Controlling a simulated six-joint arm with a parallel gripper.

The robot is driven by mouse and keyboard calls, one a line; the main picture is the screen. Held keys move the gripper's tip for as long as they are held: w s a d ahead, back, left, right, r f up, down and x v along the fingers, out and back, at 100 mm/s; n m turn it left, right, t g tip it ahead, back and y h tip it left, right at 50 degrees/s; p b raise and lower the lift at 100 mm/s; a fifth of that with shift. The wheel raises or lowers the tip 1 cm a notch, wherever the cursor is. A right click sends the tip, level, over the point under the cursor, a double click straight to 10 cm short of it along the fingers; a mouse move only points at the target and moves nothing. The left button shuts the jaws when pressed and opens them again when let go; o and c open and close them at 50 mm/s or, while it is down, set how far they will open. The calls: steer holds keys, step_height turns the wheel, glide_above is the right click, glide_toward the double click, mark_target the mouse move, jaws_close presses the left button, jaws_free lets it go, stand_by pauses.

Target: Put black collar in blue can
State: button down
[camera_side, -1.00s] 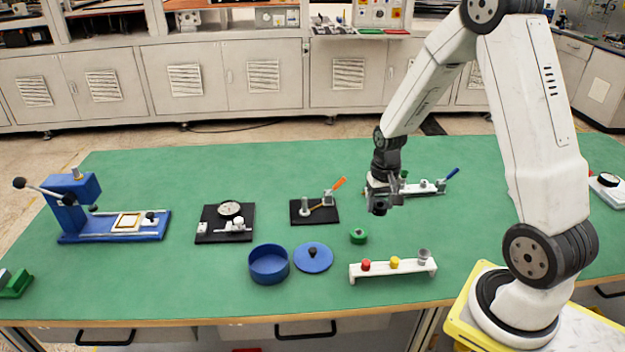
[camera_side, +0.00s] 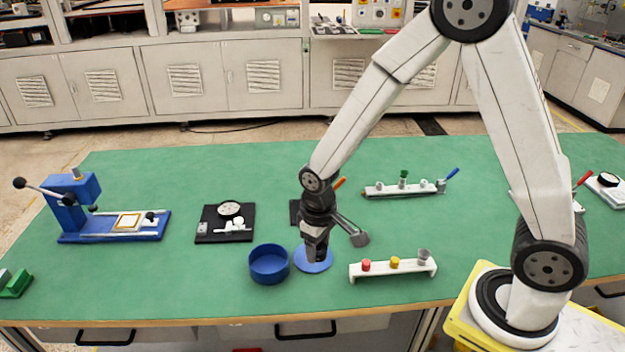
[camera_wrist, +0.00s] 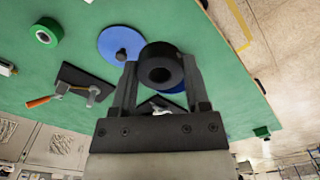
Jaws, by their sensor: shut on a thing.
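My gripper (camera_wrist: 158,95) is shut on the black collar (camera_wrist: 161,66), a short ring whose bore faces the wrist camera. In the side view my gripper (camera_side: 316,240) holds the collar (camera_side: 316,254) above the blue lid (camera_side: 327,264). The open blue can (camera_side: 268,276) stands just left of the lid, apart from my gripper. In the wrist view the collar and fingers hide most of the can. The lid (camera_wrist: 112,42) with its black knob shows there beside the collar.
A white rack (camera_side: 392,271) with red, yellow and grey pieces stands right of the lid. A black plate with a dial gauge (camera_side: 224,222) lies behind the can. A green ring (camera_wrist: 46,33) shows in the wrist view. Bare green table lies left of the can.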

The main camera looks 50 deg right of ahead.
steer(key=shift+a, duration=0.3)
glide_above(271, 269)
steer(key=s, duration=0.1)
step_height(271, 269, down, 8)
steer(key=shift+s, duration=0.1)
steer(key=shift+w+f, duration=0.55)
steer(key=shift+f, duration=0.1)
